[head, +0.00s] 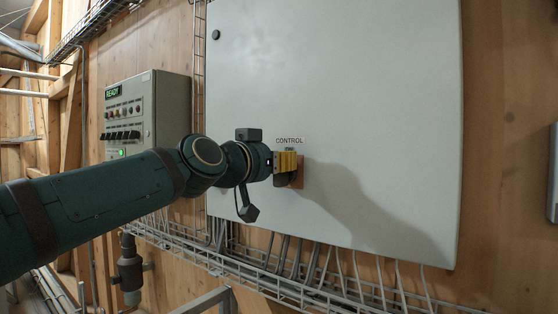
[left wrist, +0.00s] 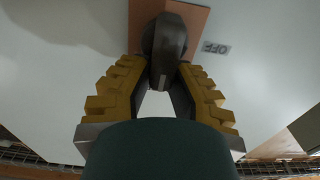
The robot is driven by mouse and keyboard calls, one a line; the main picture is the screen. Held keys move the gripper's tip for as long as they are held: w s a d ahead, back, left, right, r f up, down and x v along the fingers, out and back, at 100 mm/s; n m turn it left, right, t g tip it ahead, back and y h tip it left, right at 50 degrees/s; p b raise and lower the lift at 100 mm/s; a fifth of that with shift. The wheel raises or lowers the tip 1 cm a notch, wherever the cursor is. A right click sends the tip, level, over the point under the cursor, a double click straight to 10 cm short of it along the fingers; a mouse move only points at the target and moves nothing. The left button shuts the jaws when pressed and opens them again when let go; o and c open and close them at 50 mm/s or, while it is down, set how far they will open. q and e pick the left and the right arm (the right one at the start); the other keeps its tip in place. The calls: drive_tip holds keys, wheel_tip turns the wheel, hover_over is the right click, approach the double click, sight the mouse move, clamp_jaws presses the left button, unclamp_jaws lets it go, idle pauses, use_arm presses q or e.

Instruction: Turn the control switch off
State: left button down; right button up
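The control switch is a dark rounded knob (left wrist: 165,45) on an orange-brown plate (left wrist: 196,22), which also shows on the cabinet front in the head view (head: 299,178). A "CONTROL" label (head: 289,141) is above it. An "OFF" label (left wrist: 216,47) lies to the right of the knob in the left wrist view. My left gripper (left wrist: 162,68) has its yellow padded fingers on either side of the knob, with the tips closed against it. In the head view the left gripper (head: 287,165) covers most of the switch. My right gripper is not in view.
The switch is on a large grey cabinet (head: 350,80). A smaller control box (head: 147,105) with buttons and a "READY" display is on the wooden wall to the left. A wire cable tray (head: 250,275) runs below the cabinet. The cabinet front right of the switch is clear.

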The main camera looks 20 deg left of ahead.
use_arm(q)
drive_tip(key=shift+n, duration=0.3)
drive_tip(key=n, duration=0.3)
drive_tip(key=shift+w+a, duration=0.1)
drive_tip(key=shift+a, duration=0.25)
drive_tip(key=shift+w+a+f+n, duration=0.1)
drive_tip(key=shift+a+f+n, duration=0.25)
drive_tip(key=shift+n, duration=2.05)
drive_tip(key=shift+w+a+f+n, duration=0.15)
drive_tip(key=shift+f+n, duration=0.25)
drive_tip(key=shift+n, duration=2)
drive_tip(key=shift+w+a+f+n, duration=0.1)
drive_tip(key=shift+a+f+n, duration=0.25)
drive_tip(key=shift+n, duration=2.05)
drive_tip(key=shift+f, duration=0.1)
drive_tip(key=c, duration=0.9)
unclamp_jaws()
drive_tip(key=shift+d, duration=0.1)
drive_tip(key=shift+o, duration=0.2)
